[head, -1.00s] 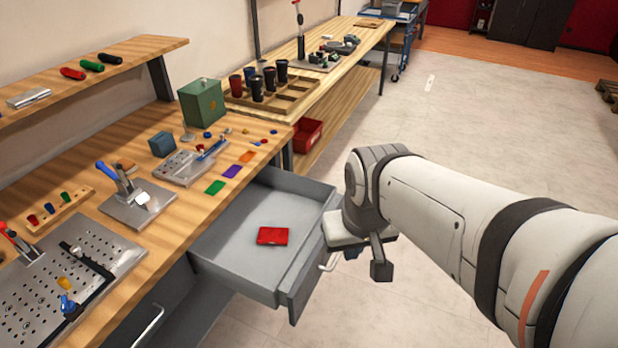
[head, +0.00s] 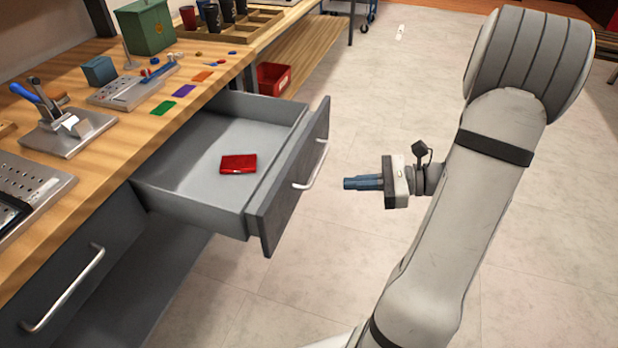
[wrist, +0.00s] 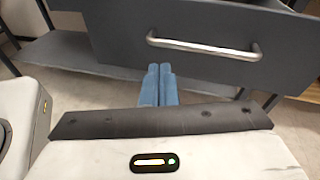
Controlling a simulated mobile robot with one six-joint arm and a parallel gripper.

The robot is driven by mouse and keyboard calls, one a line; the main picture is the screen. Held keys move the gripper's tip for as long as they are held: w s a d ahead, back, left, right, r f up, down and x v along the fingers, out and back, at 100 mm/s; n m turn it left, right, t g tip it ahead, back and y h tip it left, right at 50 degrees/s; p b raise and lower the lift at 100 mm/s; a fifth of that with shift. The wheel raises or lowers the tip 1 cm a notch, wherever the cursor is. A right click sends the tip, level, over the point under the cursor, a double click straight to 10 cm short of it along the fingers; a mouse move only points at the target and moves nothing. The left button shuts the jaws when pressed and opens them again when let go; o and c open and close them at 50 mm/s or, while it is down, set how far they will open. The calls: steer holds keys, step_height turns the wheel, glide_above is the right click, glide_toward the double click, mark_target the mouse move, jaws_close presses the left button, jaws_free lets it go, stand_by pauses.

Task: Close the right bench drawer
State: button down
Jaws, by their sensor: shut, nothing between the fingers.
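The right bench drawer (head: 192,187) is pulled out from the workbench, with a red flat object (head: 238,164) lying inside. Its dark grey front panel (head: 275,205) carries a silver bar handle (head: 314,168). My gripper (head: 347,183) is to the right of the drawer front, near handle height, and its blue fingers point at the front. A gap separates the fingertips from the handle. The fingers are shut together and empty. In the wrist view the fingers (wrist: 160,72) point toward the drawer front (wrist: 200,62), with the handle (wrist: 204,46) above their tips.
The wooden benchtop (head: 120,135) holds a green box (head: 145,26), a clamp fixture (head: 65,125) and small coloured cards. A shut drawer with a handle (head: 62,290) is at lower left. A red bin (head: 275,78) sits beyond the drawer. The floor on the right is open.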

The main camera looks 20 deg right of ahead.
steer(key=w+d+f+m+t+b, duration=0.1)
steer(key=d+f+m+t+b, duration=0.1)
steer(key=d+f+m+t, duration=0.25)
steer(key=b, duration=0.3)
glide_toward(305, 167)
steer(key=shift+n, duration=0.35)
steer(key=x, duration=0.7)
steer(key=shift+d+f, duration=0.1)
